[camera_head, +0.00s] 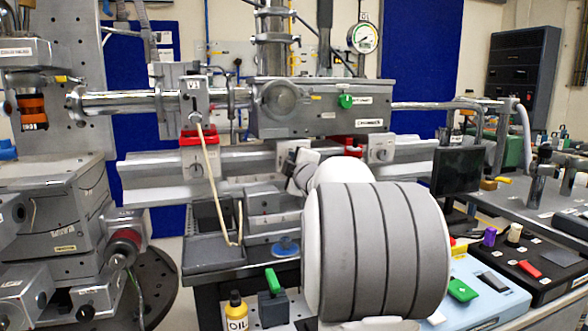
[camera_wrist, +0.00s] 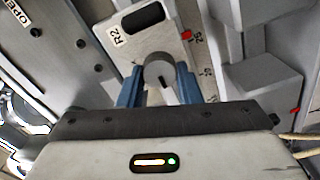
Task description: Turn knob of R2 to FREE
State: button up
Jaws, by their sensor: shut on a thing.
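The R2 carrier plate (camera_wrist: 146,40), light grey with a black-on-white "R2" label (camera_wrist: 118,37), is in the upper middle of the wrist view. Its round grey knob (camera_wrist: 158,68) has a dark line on its front. My gripper (camera_wrist: 160,75) has its two blue fingers on either side of the knob and is shut on it. The FREE marking is not readable in either view. In the head view my arm covers most of the R2 area, and the gripper and knob cannot be made out clearly there.
A long grey rail (camera_head: 160,175) runs behind my arm, with red-clamped carriers, one on the left (camera_head: 203,155) and one on the right (camera_head: 380,150). A metal box with a green knob (camera_head: 346,101) stands above. An oil bottle (camera_head: 236,312) stands below.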

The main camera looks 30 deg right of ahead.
jog(key=shift+f, duration=0.1)
dwell(0.4)
jog(key=o, duration=0.7)
jog(key=p+v, duration=0.1)
jog(key=v, duration=0.6)
jog(key=shift+s, duration=0.35)
jog(key=shift+a, duration=0.15)
jog(key=s+a+m+g+y+p, duration=0.4)
jog(key=s+a+m+g+p, duration=0.7)
jog(key=s+a+p, duration=1.3)
jog(key=s+a+g, duration=0.1)
jog(key=a+g, duration=0.2)
jog(key=shift+s+a+f+g, duration=0.2)
jog(key=shift+f+g, duration=0.05)
jog(key=shift+g, duration=0.15)
